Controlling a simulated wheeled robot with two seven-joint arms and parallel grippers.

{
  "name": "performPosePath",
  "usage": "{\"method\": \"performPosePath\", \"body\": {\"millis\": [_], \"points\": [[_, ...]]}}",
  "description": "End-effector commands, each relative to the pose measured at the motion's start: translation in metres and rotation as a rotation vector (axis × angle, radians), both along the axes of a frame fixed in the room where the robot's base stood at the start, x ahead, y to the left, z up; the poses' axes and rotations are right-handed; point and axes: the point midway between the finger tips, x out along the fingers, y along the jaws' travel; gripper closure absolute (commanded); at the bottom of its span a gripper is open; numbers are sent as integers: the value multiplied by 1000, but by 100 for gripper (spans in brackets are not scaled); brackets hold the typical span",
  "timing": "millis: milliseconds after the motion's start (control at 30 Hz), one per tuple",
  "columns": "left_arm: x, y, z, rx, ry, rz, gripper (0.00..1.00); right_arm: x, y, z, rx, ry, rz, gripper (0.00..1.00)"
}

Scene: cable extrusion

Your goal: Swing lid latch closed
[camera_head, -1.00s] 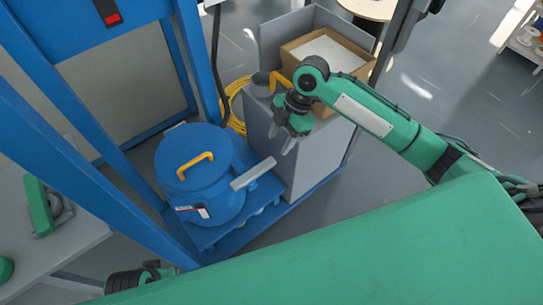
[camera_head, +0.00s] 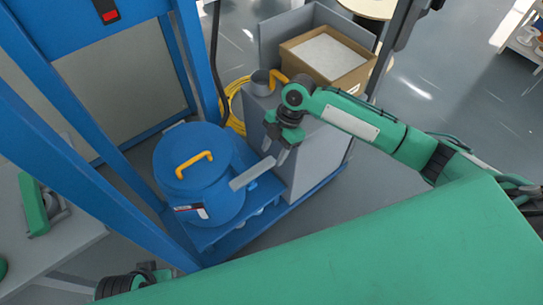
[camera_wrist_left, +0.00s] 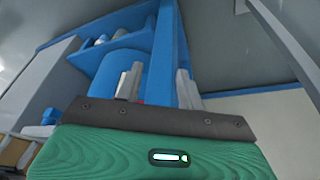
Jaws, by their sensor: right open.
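A blue drum (camera_head: 215,212) has a round blue lid (camera_head: 195,145) with a yellow handle (camera_head: 193,163).
A grey cabinet (camera_head: 312,160) stands right of the drum, close to my right gripper. A cardboard box (camera_head: 345,78) and yellow coiled cable (camera_head: 236,103) are behind. Blue frame posts (camera_head: 90,165) rise at the left.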

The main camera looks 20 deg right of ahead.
Motion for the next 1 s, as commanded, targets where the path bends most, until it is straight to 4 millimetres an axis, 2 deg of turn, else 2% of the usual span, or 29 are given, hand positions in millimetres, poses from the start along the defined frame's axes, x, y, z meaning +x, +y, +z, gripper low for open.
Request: {"method": "performPosePath", "body": {"millis": [33,200,533,567,700,800,1000], "points": [[0,0,1,0,-2,0,62,-1,3,-8,1,1,0,53],[0,0,7,-1,-13,0,62,-3,8,-21,0,0,0,53],[-1,1,8,0,-10,-1,62,-3,9,-23,-1,0,0,53],[-1,1,8,0,-10,-1,62,-3,9,-23,-1,0,0,57],[-1,1,8,0,-9,-1,62,-3,9,-23,-1,-1,0,84],[-2,1,8,0,-9,-1,62,-3,9,-23,-1,-1,0,100],[-2,1,9,0,-9,-1,62,-4,9,-23,-1,0,-2,100]]}}
